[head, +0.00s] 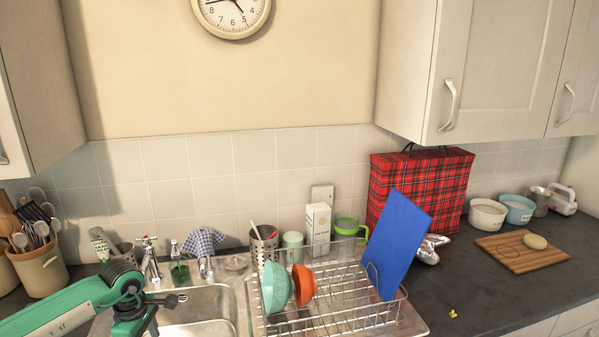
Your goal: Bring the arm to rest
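My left arm, green with dark joints, reaches in from the lower left. Its end, with the dark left gripper (168,301), is beside the left part of the sink (208,303), bent downward and partly cut off by the bottom edge. Whether its fingers are open or shut does not show clearly. I see nothing held in it. My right arm and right gripper are out of view.
A wire dish rack (345,322) holds a teal bowl (275,287), an orange bowl (303,286) and a blue board (397,243). A tap (149,262) and a soap bottle (179,265) stand behind the sink. A utensil crock (40,268) is at left. The right counter front is mostly clear.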

